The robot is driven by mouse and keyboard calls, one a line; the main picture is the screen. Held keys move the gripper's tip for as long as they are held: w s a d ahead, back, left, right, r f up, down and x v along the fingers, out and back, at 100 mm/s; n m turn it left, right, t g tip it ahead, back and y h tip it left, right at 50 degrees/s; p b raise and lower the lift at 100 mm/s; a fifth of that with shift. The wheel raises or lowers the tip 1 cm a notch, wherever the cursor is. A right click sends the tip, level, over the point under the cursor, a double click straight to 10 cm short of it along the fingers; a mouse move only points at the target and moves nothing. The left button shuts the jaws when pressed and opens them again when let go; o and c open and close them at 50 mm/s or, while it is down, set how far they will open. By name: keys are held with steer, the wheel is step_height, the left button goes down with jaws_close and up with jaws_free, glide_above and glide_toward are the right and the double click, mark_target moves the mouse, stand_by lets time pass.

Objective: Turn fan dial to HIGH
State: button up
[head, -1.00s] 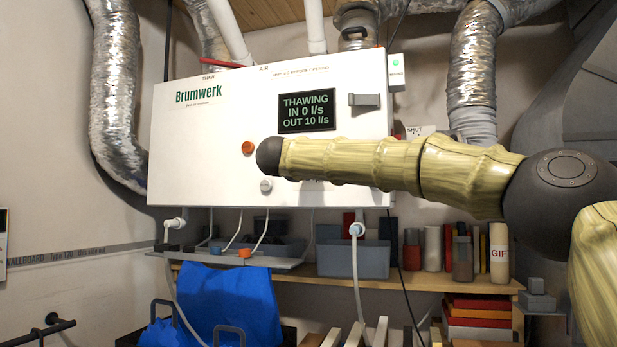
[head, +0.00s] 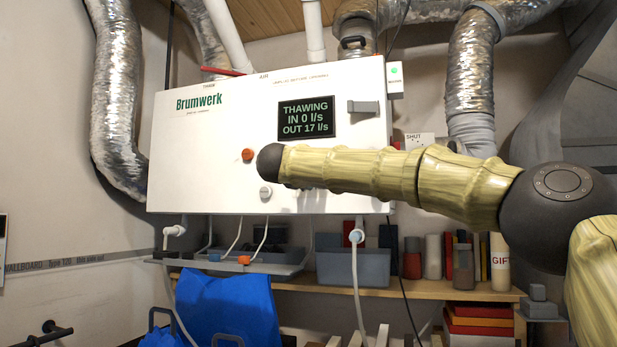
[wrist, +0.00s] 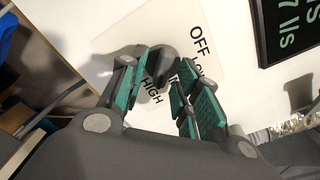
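The fan dial (wrist: 160,62) is a dark grey knob on a white label plate (wrist: 112,42) in the wrist view. OFF, a partly covered LOW and HIGH are printed around it. My gripper (wrist: 163,66) has its green-padded fingers on either side of the dial, with the fingertips close against it. Where the dial points is hard to read. In the head view my arm hides the dial and gripper. The white Brumwerk unit (head: 230,130) has a display (head: 307,117) reading THAWING, IN 0 l/s, OUT 17 l/s.
Below is a shelf (head: 430,289) with bins and bottles. Silver ducts (head: 118,100) flank the unit.

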steer(key=shift+s+a+r, duration=0.15)
steer(key=v, duration=1.1)
steer(key=shift+s, duration=0.3)
